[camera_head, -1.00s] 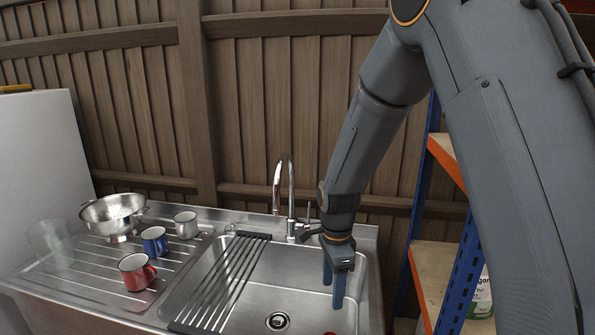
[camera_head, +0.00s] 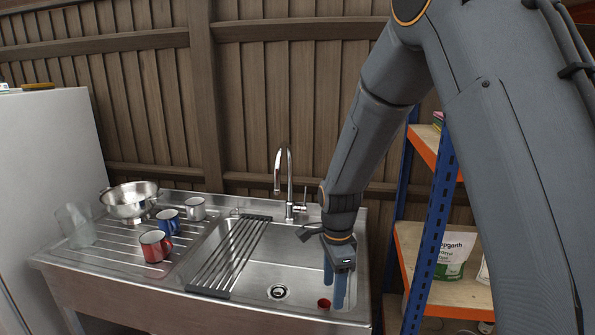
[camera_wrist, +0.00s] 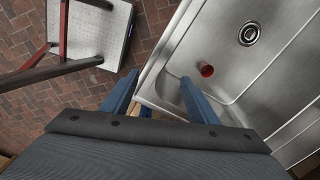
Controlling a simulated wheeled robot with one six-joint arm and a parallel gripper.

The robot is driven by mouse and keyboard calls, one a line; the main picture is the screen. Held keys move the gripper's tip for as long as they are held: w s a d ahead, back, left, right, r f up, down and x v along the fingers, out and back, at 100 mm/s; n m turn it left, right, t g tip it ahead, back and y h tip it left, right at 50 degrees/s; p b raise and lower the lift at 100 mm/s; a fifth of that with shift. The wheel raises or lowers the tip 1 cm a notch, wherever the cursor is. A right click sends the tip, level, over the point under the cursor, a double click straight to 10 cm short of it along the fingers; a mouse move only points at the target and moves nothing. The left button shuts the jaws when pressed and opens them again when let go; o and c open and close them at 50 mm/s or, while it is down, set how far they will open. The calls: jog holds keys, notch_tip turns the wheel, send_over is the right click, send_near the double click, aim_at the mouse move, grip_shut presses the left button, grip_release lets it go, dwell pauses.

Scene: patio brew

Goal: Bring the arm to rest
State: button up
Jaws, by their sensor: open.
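My gripper (camera_head: 335,286) hangs fingers-down over the right part of the sink basin in the head view. Its two blue fingers are apart with nothing between them. It also shows in the wrist view (camera_wrist: 152,95), open and empty above the sink's front edge. My arm reaches down from the upper right. A small red object (camera_head: 324,303) lies on the basin floor near the fingers. It also shows in the wrist view (camera_wrist: 206,70), apart from the gripper.
A red mug (camera_head: 155,246), a blue mug (camera_head: 168,222), a white mug (camera_head: 195,208), a colander (camera_head: 131,203) and a clear glass (camera_head: 75,226) stand on the drainboard. A roll-up rack (camera_head: 230,255) spans the basin. A tap (camera_head: 289,185) and a blue-orange shelf (camera_head: 428,235) stand nearby.

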jog(key=shift+s, duration=0.45)
jog(key=shift+s+d+f+n+b, duration=0.1)
jog(key=shift+s+d+n+b, duration=0.05)
jog(key=shift+d+n+b, duration=0.35)
jog(key=shift+s+d+n+b, duration=0.3)
jog(key=shift+s+d+n, duration=0.05)
jog(key=shift+s+n, duration=0.25)
jog(key=s+d+f+n+b, duration=0.3)
jog(key=s+d+n+b, duration=0.5)
jog(key=s+n, duration=0.4)
jog(key=shift+s+d+f+n+t, duration=0.3)
jog(key=shift+s+f+n, duration=0.1)
jog(key=shift+n, duration=0.1)
jog(key=shift+s+d+n, duration=0.2)
jog(key=shift+s+n, duration=0.1)
jog(key=shift+c, duration=0.4)
